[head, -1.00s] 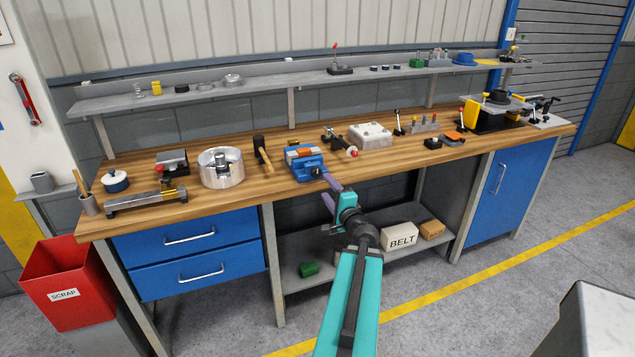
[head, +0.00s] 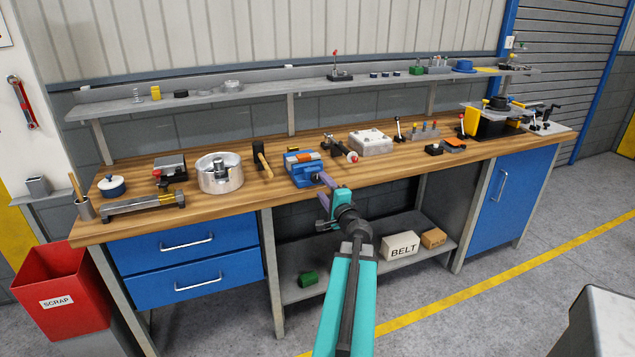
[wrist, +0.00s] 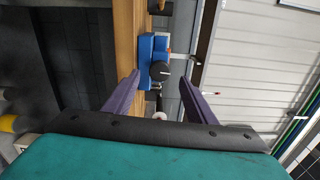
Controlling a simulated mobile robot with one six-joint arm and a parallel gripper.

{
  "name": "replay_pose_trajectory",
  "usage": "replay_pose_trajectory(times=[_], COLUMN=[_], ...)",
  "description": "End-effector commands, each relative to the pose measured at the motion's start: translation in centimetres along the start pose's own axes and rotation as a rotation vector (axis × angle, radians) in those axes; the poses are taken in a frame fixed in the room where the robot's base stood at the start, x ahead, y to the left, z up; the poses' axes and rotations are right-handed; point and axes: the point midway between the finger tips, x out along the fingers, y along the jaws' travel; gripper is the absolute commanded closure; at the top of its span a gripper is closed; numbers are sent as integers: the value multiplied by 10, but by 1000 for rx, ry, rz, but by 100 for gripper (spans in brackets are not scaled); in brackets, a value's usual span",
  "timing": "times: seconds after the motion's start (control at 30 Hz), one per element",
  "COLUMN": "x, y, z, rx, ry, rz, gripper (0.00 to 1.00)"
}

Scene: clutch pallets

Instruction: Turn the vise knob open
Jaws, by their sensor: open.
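The blue vise (head: 303,170) sits at the front edge of the wooden workbench, with an orange-topped piece in its jaws. In the wrist view the vise (wrist: 147,48) is straight ahead, with its dark round knob (wrist: 160,71) facing me. My gripper (head: 322,187) is just in front of the vise in the head view, and hides most of the knob there. In the wrist view the two purple fingers of my gripper (wrist: 158,88) are wide apart, one on each side of the knob's line. The fingers look empty and short of the knob.
The workbench (head: 220,205) holds a hammer (head: 262,158) and a metal chuck (head: 220,175) left of the vise. A clamp with a red tip (head: 340,148) and a grey block (head: 371,142) stand to its right. Blue drawers (head: 185,258) are below left.

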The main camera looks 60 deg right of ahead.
Motion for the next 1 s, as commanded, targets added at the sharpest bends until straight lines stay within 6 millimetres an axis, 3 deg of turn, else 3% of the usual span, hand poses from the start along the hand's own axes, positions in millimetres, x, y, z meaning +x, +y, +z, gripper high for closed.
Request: replay_pose_trajectory(times=[0.5,0.97,1.0], x=[45,50,50], y=[0,0,0], z=[0,1,1], rx=[0,0,0], ry=[-1,-1,-1], rz=[0,0,0], gripper=[49,49,52])
